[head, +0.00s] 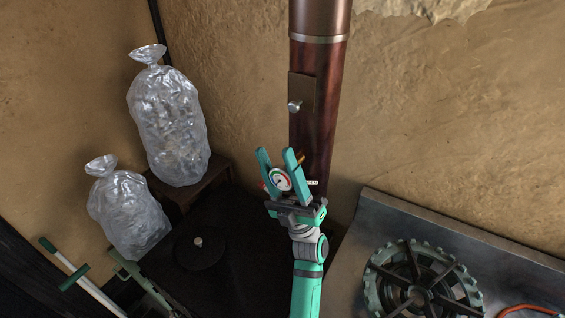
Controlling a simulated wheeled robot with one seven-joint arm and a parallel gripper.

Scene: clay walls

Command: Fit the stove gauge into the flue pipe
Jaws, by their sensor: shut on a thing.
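The flue pipe (308,143) is a tall reddish-brown tube standing upright against the clay wall, with a silver band near its top. The stove gauge (280,181) has a small round dial with a white face and coloured markings. It sits between the teal fingers of my gripper (277,157), which is shut on it. The gripper is in front of the lower part of the pipe, overlapping its left edge in the picture. I cannot tell whether the gauge touches the pipe. The back of the gauge and any opening in the pipe behind it are hidden.
A plate with a knob (304,93) is on the pipe above my gripper. A dark stove top (255,270) with a round lid lies below. Two clear filled bags (168,125) stand at left. A metal counter with a burner (420,290) is at right.

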